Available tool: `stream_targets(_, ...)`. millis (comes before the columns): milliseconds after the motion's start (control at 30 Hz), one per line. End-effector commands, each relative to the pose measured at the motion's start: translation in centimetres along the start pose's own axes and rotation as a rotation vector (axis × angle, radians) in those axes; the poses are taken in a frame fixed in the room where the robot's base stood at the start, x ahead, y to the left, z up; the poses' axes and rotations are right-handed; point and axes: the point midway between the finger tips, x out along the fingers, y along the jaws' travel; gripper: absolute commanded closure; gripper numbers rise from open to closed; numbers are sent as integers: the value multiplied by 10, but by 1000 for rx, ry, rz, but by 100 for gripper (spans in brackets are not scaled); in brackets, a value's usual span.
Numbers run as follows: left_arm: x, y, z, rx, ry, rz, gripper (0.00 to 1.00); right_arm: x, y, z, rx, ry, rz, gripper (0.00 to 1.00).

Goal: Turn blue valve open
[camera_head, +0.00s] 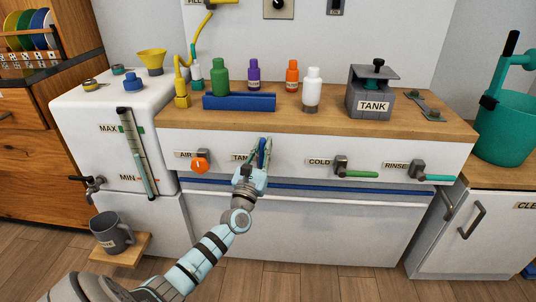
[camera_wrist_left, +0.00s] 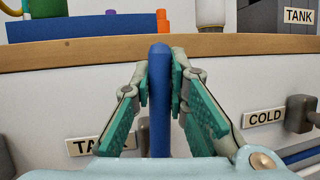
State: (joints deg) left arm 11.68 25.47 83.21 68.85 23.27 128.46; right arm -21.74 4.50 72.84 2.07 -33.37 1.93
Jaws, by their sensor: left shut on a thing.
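The blue valve handle (camera_wrist_left: 159,100) stands upright between the fingers in the left wrist view. In the head view its blue edge (camera_head: 266,153) shows at the counter front, right of a partly covered "TANK" label (camera_head: 239,157). My left gripper (camera_head: 262,152) is shut on the handle, with a green-padded finger on each side; it also fills the left wrist view (camera_wrist_left: 160,85). The valve body behind the handle is hidden by the gripper. My right gripper is not in view.
An orange "AIR" knob (camera_head: 201,162) sits to the left. Green-handled "COLD" (camera_head: 358,173) and teal-handled "RINSE" (camera_head: 433,178) valves are to the right. Bottles, a blue rack (camera_head: 239,102) and a grey tank (camera_head: 370,97) stand on the counter above.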

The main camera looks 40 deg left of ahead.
Motion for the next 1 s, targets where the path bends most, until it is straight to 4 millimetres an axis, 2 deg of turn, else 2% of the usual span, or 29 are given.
stream_targets(300,-2,5,-2,-67,-10,26,100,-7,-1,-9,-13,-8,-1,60)
stream_targets(667,-2,5,-1,-71,-10,28,100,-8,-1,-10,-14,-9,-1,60)
stream_targets(700,-2,5,-1,-71,-10,28,83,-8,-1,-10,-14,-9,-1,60)
stream_targets(800,-2,6,-1,-70,-11,28,67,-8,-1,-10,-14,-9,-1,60)
stream_targets(1000,-2,5,0,-69,-12,28,64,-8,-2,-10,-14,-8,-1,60)
